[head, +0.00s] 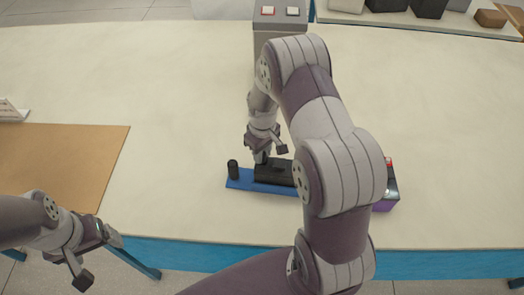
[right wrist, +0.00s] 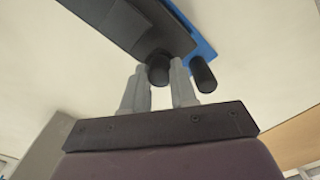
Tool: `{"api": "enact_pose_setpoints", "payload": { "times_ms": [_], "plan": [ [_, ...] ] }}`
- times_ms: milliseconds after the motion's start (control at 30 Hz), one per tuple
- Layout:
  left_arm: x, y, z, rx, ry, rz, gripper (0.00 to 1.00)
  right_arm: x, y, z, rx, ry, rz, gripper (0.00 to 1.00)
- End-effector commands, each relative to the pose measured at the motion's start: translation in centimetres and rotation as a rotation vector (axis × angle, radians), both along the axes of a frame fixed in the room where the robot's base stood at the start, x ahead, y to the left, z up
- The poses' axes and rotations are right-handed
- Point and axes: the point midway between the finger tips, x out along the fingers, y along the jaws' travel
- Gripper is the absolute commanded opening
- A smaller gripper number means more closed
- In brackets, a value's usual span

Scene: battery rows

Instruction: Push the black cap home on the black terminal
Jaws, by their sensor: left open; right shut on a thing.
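My right gripper (head: 262,155) points down at the black block (head: 272,172), which lies on a blue strip (head: 240,181). In the right wrist view my right gripper (right wrist: 160,82) is shut on a short black cap (right wrist: 158,68), beside the end of the block (right wrist: 130,25). I cannot tell how far the cap sits on the black terminal; the terminal itself is hidden. A separate black cylinder (head: 232,168) stands upright at the strip's left end; it also shows in the right wrist view (right wrist: 203,75). My left gripper (head: 97,259) is open and empty at the lower left, away from these things.
A purple box (head: 386,205) with a black and red top is partly hidden behind my right arm. A brown mat (head: 75,160) lies at the left. A grey box with red and white buttons (head: 279,20) stands at the back. The table middle left is clear.

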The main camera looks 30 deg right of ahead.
Motion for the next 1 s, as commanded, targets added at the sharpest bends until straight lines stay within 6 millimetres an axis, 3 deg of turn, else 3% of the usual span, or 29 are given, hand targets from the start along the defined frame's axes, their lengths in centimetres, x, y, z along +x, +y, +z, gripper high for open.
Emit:
{"api": "enact_pose_setpoints", "payload": {
  "times_ms": [467, 500, 567, 767, 867, 1000],
  "plan": [
    [0.0, 0.0, -0.17, 0.0, 0.0, 0.0, 0.82, -0.07, 0.01, -0.32, 0.0, 0.002, 0.0, 0.0],
    [0.0, 0.0, -0.18, 0.0, 0.0, 0.0, 0.82, -0.07, 0.01, -0.32, 0.0, 0.002, 0.0, 0.4],
    [0.0, 0.0, -0.18, 0.0, 0.0, 0.0, 0.82, -0.06, 0.02, -0.32, 0.0, 0.002, 0.0, 0.57],
    [0.0, 0.0, -0.17, 0.0, 0.0, 0.0, 0.82, -0.04, 0.01, -0.29, 0.001, 0.001, 0.0, 0.57],
    [0.0, 0.0, -0.17, 0.0, 0.0, 0.0, 0.82, -0.03, 0.0, -0.29, 0.001, 0.001, 0.0, 0.82],
    [0.0, 0.0, -0.17, 0.0, 0.0, 0.0, 0.82, -0.02, 0.01, -0.28, 0.0, 0.001, 0.0, 0.82]
  ]
}}
